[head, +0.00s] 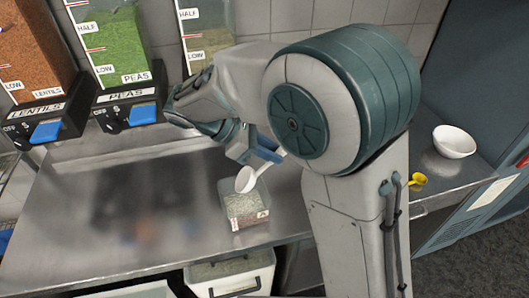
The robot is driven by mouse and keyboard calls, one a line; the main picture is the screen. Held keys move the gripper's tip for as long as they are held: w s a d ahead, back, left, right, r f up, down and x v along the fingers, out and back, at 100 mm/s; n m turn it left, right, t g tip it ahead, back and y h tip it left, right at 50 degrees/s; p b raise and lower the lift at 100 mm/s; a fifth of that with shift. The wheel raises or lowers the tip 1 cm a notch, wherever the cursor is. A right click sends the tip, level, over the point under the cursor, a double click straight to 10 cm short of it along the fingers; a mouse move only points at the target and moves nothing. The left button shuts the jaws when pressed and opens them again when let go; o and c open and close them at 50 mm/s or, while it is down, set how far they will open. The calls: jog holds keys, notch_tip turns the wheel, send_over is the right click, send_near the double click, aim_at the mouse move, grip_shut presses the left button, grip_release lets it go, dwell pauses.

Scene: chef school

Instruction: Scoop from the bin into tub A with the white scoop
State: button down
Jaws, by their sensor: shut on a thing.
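My gripper (259,153), with blue fingers, is shut on the handle of the white scoop (245,180). The scoop is tilted, with its bowl low and its handle rising to the right. A clear tub (235,222) with a small red-and-white label stands on the steel counter below the gripper. The scoop's bowl overlaps the tub's back rim in the picture; I cannot tell its height over it. A white bin (266,284) with similar grains sits below the counter's front edge. What the scoop's bowl holds is unclear.
Dispensers of lentils (32,60) and peas (118,50) stand at the back left, with a third one (207,35) beside them. A white bowl (454,141) and a yellow scoop (418,179) lie at right. The steel counter (75,245) is clear at left.

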jog(key=shift+d+f+y+b, duration=0.5)
jog(key=shift+d+y+b, duration=0.05)
jog(key=shift+y+b, duration=0.2)
jog(key=shift+d+f+y+b, duration=1.7)
jog(key=shift+f+y+b, duration=0.85)
jog(key=shift+y+b, duration=0.45)
jog(key=shift+g, duration=0.3)
jog(key=shift+w+r+p, duration=0.2)
jog(key=shift+r+p, duration=2.15)
jog(key=shift+r, duration=0.1)
jog(key=shift+s+a, duration=0.15)
